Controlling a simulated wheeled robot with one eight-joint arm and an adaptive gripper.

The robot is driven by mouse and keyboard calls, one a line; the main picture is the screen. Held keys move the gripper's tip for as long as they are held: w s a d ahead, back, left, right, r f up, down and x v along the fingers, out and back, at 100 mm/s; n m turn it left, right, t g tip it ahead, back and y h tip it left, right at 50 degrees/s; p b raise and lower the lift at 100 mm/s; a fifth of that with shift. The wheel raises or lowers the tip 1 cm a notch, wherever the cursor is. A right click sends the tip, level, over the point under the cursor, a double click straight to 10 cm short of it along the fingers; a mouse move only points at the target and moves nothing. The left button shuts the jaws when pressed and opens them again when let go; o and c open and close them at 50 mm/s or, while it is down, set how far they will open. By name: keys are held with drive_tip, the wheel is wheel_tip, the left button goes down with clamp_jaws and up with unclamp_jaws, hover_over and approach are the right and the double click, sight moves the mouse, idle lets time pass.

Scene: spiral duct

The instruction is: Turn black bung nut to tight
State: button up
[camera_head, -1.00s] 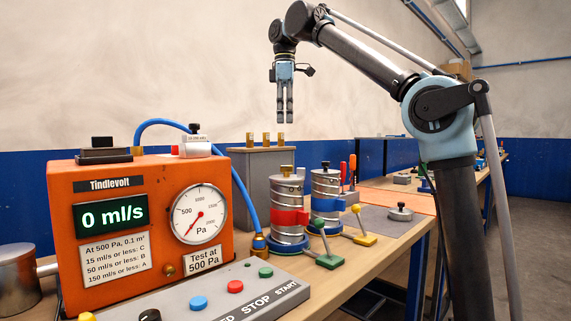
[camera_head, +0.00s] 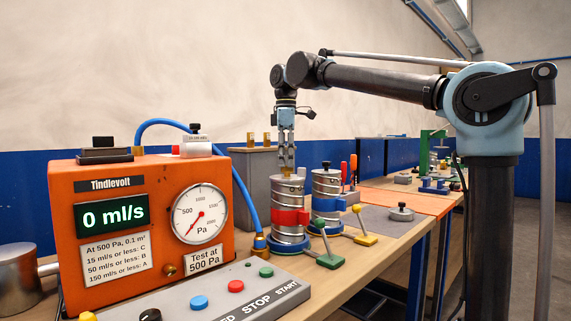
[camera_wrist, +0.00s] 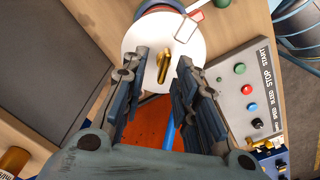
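My gripper (camera_head: 286,150) points straight down over the metal duct with the red band (camera_head: 289,216). Its fingertips are at or just above the brass fitting (camera_head: 287,171) on the duct's top. In the wrist view, my gripper (camera_wrist: 163,62) is open, with the brass fitting (camera_wrist: 165,64) between its fingers above a white round lid (camera_wrist: 142,40). I cannot tell whether the fingers touch it. No black nut can be clearly made out on this duct. A second duct with a blue band (camera_head: 327,204) stands to the right.
An orange tester (camera_head: 150,190) reading 0 ml/s stands left, with a button panel (camera_head: 220,290) in front. A blue hose (camera_head: 245,200) runs between tester and duct. A grey box (camera_head: 248,163) stands behind.

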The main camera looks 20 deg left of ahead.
drive_tip(key=shift+f, duration=0.6)
clamp_jaws()
drive_tip(key=shift+w, duration=0.1)
drive_tip(key=shift+m, duration=0.3)
